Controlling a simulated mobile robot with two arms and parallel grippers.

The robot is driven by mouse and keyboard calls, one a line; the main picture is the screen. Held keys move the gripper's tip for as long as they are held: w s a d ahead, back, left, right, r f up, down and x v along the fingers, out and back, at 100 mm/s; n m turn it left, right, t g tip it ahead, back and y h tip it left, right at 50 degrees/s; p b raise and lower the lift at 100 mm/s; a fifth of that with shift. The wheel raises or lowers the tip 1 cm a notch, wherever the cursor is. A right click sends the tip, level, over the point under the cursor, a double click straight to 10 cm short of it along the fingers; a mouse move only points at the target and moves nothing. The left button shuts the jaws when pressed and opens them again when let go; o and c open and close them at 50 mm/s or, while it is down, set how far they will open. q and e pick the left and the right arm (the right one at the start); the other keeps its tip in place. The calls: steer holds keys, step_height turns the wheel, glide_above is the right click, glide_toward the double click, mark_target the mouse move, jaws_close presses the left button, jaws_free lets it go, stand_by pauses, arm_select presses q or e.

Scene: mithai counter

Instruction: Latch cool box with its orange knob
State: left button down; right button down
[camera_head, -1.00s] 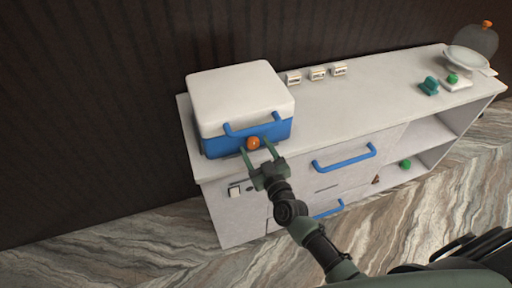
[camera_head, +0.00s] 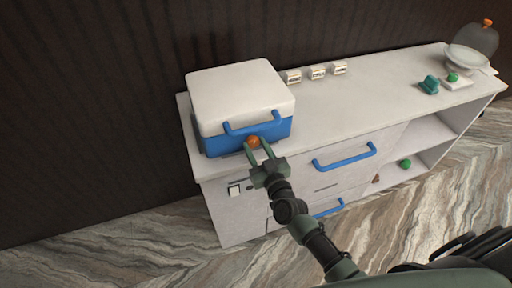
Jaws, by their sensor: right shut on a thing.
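The cool box (camera_head: 240,96) stands at the left end of the white counter, with a white lid that is down and a blue body (camera_head: 222,145). A blue handle (camera_head: 254,126) runs across its front. The orange knob (camera_head: 253,141) sits on the front below the handle. My right gripper (camera_head: 256,147) reaches up from below and is shut on the orange knob, one finger on each side. The fingers cover part of the knob. My left gripper is not in view.
The counter top (camera_head: 350,98) is clear right of the box. Small white label cards (camera_head: 317,72) stand at the back. A teal object (camera_head: 429,85), a green ball (camera_head: 452,77) and a glass dome (camera_head: 477,40) are at the far right. A blue drawer handle (camera_head: 344,157) sticks out below.

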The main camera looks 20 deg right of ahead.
steer(key=m+b, duration=0.1)
steer(key=m, duration=0.3)
steer(key=shift+f, duration=0.15)
steer(key=m+b, duration=0.1)
steer(key=m, duration=0.5)
steer(key=m+b, duration=0.1)
steer(key=m, duration=0.2)
steer(key=shift+d+f+t+h, duration=0.1)
steer(key=shift+t+h, duration=0.2)
steer(key=shift+m+b, duration=0.45)
steer(key=shift+m, duration=1.45)
steer(key=c, duration=0.9)
jaws_free()
steer(key=shift+s, duration=0.15)
